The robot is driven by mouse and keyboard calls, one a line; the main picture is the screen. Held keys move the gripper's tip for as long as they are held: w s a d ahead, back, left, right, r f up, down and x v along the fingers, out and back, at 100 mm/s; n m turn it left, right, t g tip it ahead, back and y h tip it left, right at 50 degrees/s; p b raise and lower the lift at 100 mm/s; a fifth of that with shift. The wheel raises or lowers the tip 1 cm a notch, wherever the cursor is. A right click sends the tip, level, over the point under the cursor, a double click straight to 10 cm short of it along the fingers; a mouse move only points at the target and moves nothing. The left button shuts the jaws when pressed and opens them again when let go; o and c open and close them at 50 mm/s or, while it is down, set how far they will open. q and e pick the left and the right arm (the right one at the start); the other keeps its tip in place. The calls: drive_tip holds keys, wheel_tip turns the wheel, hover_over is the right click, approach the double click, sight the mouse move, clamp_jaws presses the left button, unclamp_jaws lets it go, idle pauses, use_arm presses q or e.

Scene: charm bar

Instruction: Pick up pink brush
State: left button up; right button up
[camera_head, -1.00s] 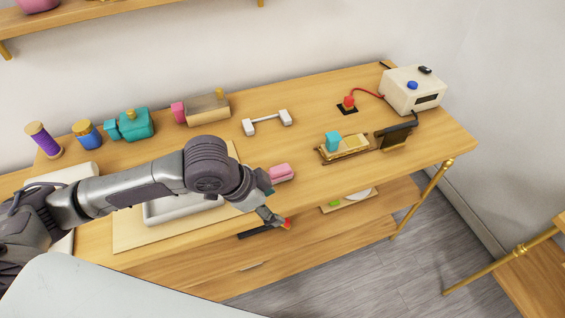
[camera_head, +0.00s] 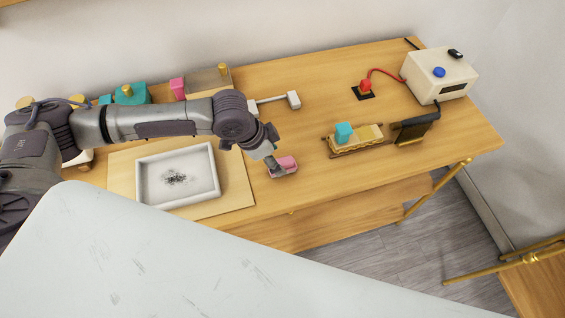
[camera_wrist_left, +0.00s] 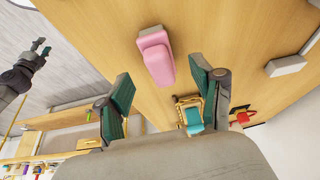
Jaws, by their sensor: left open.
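The pink brush (camera_head: 286,165) lies on the wooden table, just right of the white tray's board in the head view. In the left wrist view the pink brush (camera_wrist_left: 155,50) lies ahead of the fingers, near the middle between them. My left gripper (camera_head: 277,166) is right at the brush in the head view and partly covers it. In the wrist view my left gripper (camera_wrist_left: 160,88) is open, its green-padded fingers spread, with nothing held. What looks like my right gripper (camera_wrist_left: 38,50) shows small at the left of the wrist view, away from the brush.
A white tray (camera_head: 144,187) with black specks sits on a board to the left. A white dumbbell-shaped item (camera_head: 293,100) lies behind the brush. A small rack with a teal block (camera_head: 344,132) stands to the right, and a white box (camera_head: 438,74) at the back right. Table around the brush is clear.

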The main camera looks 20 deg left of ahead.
sight(279, 162)
use_arm(q)
drive_tip(key=shift+p+x, duration=0.55)
drive_tip(key=shift+x, duration=1.95)
drive_tip(key=shift+s, duration=0.1)
drive_tip(key=shift+a, duration=0.1)
drive_tip(key=c, duration=1.3)
drive_tip(key=shift+o, duration=0.2)
use_arm(e)
drive_tip(key=shift+w+r, duration=0.8)
use_arm(q)
drive_tip(key=shift+r, duration=0.15)
